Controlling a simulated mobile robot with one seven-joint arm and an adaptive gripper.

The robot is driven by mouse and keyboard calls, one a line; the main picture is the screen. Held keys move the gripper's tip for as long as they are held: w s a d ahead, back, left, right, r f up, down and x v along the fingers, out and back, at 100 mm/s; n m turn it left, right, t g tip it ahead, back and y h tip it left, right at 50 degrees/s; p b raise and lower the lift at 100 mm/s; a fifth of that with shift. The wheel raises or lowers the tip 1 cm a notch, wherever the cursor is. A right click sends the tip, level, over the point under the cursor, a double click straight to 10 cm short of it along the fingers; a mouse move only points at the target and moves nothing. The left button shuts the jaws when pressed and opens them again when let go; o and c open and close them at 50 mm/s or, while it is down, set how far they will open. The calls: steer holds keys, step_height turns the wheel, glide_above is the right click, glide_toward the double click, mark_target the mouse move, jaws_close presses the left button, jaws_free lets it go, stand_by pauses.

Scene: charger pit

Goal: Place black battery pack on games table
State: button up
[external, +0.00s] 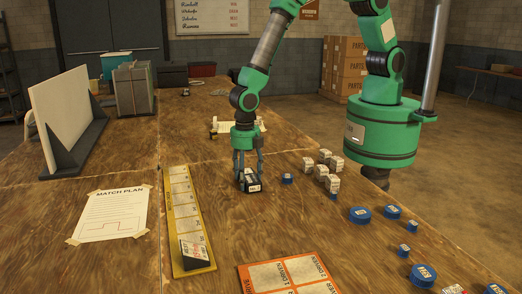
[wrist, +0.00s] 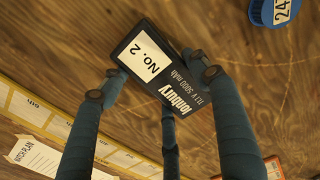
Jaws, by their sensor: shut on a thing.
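The black battery pack (external: 251,185) is on or just above the wooden table (external: 120,262), near its middle; I cannot tell whether it touches the wood. My gripper (external: 248,176) points down with its fingers closed around the pack. In the wrist view the pack (wrist: 185,82) shows a white "No. 2" label and "Ionbury" lettering. The fingers (wrist: 155,84) press on its opposite sides there, with a third finger below. No surface marked as a games table can be read, so I cannot tell which one it is.
A yellow strip (external: 184,215) with a dark labelled block (external: 197,251) lies to the left. White cubes (external: 323,172) and blue discs (external: 360,215) are on the right. An orange card (external: 288,276) lies in front. Bare wood surrounds the pack.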

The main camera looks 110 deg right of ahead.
mark_target(246, 175)
stand_by(0.3)
steer(key=o, duration=1.6)
steer(key=shift+f, duration=0.1)
step_height(246, 175, up, 12)
steer(key=shift+r+p, duration=0.15)
steer(key=shift+p, duration=0.75)
